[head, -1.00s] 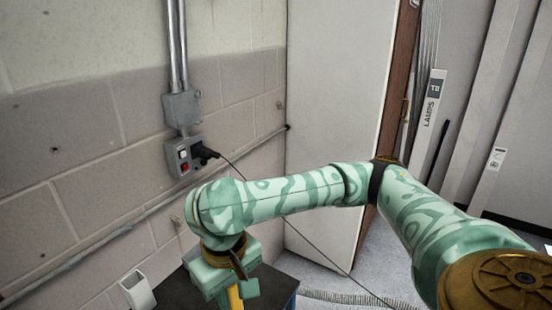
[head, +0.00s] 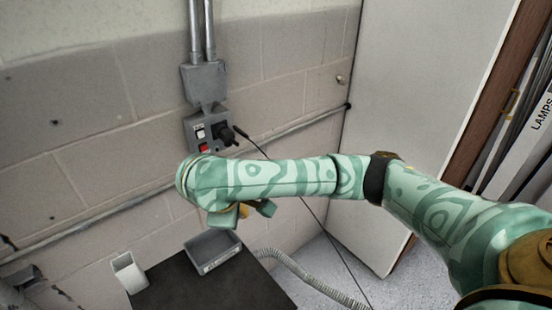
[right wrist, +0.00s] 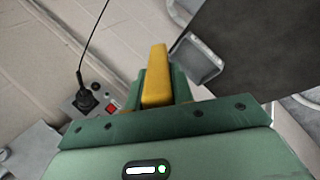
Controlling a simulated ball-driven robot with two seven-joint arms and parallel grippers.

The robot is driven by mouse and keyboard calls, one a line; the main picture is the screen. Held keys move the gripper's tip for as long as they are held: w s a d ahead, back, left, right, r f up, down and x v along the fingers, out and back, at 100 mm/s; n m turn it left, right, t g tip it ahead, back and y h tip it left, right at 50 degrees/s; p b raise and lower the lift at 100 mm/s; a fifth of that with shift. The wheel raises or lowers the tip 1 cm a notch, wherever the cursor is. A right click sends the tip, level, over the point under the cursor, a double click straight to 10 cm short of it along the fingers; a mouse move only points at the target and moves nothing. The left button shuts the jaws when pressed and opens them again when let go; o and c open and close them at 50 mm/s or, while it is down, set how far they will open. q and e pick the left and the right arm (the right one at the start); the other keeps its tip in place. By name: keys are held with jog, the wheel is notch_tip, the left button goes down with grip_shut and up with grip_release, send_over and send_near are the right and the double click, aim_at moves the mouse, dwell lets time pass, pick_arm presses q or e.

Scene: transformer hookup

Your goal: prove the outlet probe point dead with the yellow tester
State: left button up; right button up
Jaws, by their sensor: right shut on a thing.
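The grey outlet box (head: 207,128) is on the block wall, with a white switch, a red switch and a black plug (head: 227,134) in it. It also shows at the lower left of the right wrist view, with the plug (right wrist: 87,99) and red button (right wrist: 84,108). The probe point itself is too small to make out. My right gripper (head: 243,213) is below and right of the outlet box, apart from it. In the right wrist view it is shut on the yellow tester (right wrist: 157,78). In the head view the arm and gripper hide most of the tester. My left gripper is not in view.
A black cord (head: 318,222) runs from the plug to the floor. A ribbed hose (head: 315,283) lies right of the table. A white panel (head: 425,90) stands to the right.

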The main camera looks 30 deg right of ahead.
jog(key=w+d+r+n+t+y+p, duration=0.1)
jog(key=w+d+n+t+y+p, duration=0.15)
jog(key=d+n+t, duration=0.35)
jog(key=w+d+n+t+y+p, duration=0.2)
jog(key=w+d+n+y, duration=0.15)
jog(key=d, duration=0.35)
jog(key=w+b, duration=0.5)
jog(key=w, duration=0.2)
jog(key=shift+w+a+r+b, duration=0.15)
jog(key=shift+w+a+b, duration=0.15)
jog(key=shift+a, duration=0.05)
jog(key=shift+w+a+m, duration=0.1)
jog(key=shift+w+m, duration=0.15)
jog(key=shift+w, duration=0.15)
dwell(0.4)
jog(key=shift+w+r+p, duration=0.1)
jog(key=shift+r+p, duration=0.05)
jog(key=shift+p, duration=1.2)
dwell(3.5)
